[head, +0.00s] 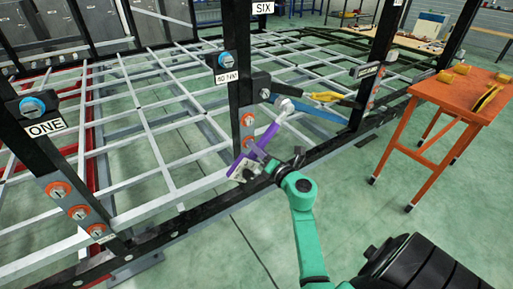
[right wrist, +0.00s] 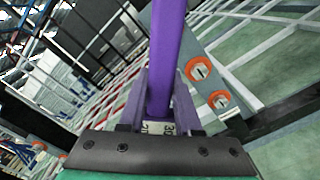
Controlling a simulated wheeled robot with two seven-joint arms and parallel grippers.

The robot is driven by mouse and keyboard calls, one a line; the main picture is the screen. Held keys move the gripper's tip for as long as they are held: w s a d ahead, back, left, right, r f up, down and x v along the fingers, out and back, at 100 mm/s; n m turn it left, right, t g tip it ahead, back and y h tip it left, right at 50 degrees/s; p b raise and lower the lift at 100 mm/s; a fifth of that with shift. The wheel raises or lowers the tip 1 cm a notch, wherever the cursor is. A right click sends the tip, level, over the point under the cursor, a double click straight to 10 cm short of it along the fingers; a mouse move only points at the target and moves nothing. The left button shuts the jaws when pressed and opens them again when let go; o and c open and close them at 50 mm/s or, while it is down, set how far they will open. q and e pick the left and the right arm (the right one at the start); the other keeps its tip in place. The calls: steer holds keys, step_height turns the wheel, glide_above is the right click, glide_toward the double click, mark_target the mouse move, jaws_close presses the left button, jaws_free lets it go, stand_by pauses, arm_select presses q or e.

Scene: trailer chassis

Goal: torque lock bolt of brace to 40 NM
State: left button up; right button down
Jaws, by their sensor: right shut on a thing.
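My right gripper (head: 250,168) is shut on a purple torque wrench (head: 266,135), in front of the black post. The wrench slants up and right; its pale head (head: 286,105) is close to a blue bolt (head: 265,93) on a dark bracket. I cannot tell whether they touch. In the right wrist view the purple shaft (right wrist: 164,60) rises from between the fingers, with a partly hidden number label (right wrist: 158,128) at its base. Another blue bolt (head: 228,58) sits on the post above a tag (head: 227,77) that seems to read 50 NM. My left gripper is not in view.
A blue-grey bar (head: 318,110) and a yellow object (head: 327,97) lie right of the wrench head. Orange-ringed bolts (head: 247,119) line the post plates. A post marked ONE (head: 45,128) stands left. An orange table (head: 468,90) stands right, with open green floor before it.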

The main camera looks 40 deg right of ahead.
steer(key=shift+r, duration=0.15)
steer(key=shift+s+a, duration=0.1)
steer(key=shift+a, duration=0.05)
steer(key=w, duration=0.6)
steer(key=shift+w, duration=0.35)
stand_by(1.1)
steer(key=shift+w, duration=0.75)
stand_by(0.6)
stand_by(0.4)
steer(key=c, duration=1.5)
jaws_free()
jaws_close()
